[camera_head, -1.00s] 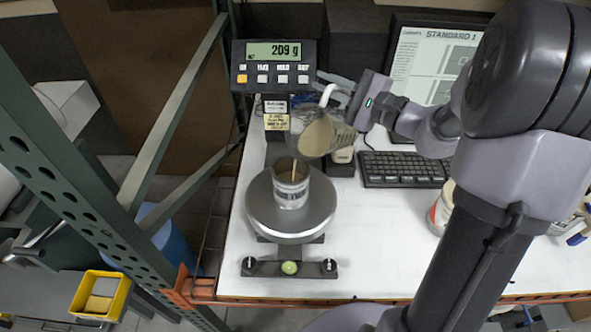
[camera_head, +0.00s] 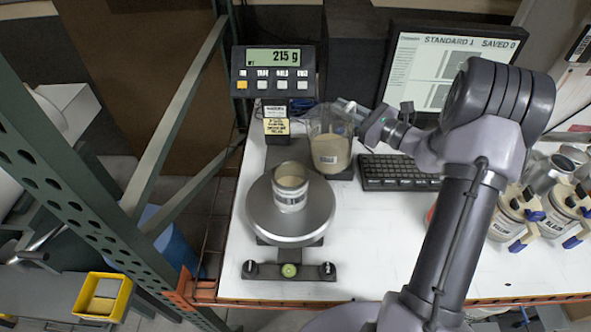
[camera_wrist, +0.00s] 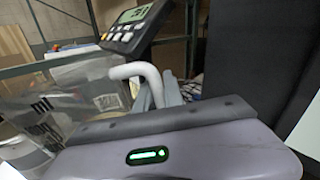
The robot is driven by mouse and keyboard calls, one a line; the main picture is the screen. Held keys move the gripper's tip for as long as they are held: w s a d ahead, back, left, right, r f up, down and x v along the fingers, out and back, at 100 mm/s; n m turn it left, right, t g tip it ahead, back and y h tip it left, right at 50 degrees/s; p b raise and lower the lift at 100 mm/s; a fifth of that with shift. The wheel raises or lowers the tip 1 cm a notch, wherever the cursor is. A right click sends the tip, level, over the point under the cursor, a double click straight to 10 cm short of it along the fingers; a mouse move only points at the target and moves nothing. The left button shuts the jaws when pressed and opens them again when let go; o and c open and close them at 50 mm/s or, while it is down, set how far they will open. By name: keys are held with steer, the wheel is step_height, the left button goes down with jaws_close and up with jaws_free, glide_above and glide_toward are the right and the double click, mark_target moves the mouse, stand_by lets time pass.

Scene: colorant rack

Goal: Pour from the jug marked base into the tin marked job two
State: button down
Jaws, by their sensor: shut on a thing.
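A clear jug (camera_head: 330,148) with beige liquid in its lower part stands upright, right of and behind the scale; whether it touches the surface below I cannot tell. My gripper (camera_head: 348,106) is shut on the jug's handle. In the wrist view the white handle (camera_wrist: 140,75) sits at the grey fingers (camera_wrist: 160,92), with the jug's clear wall (camera_wrist: 70,95) at left. An open tin (camera_head: 290,186) with beige contents stands on the round scale pan (camera_head: 262,215). The scale display (camera_head: 273,56) reads 215 g. The marks on jug and tin are too small to read.
A keyboard (camera_head: 400,172) and monitor (camera_head: 450,70) are behind and right. Several clamped tins (camera_head: 510,215) stand at the right of the white bench (camera_head: 370,255). A green rack upright (camera_head: 75,185) rises at left. The bench front is clear.

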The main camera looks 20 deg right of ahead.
steer(key=shift+w+d+r+m+p, duration=0.1)
steer(key=shift+d+r+m+p, duration=0.05)
steer(key=shift+r+m+p, duration=0.45)
steer(key=shift+w+d+r+m+p, duration=0.1)
steer(key=shift+d+r+m+p, duration=0.05)
steer(key=shift+r+m+p, duration=0.4)
stand_by(1.8)
steer(key=f+p, duration=0.3)
steer(key=p, duration=0.1)
steer(key=shift+w+d+f, duration=0.2)
steer(key=shift+w+d, duration=0.05)
steer(key=shift+d, duration=0.05)
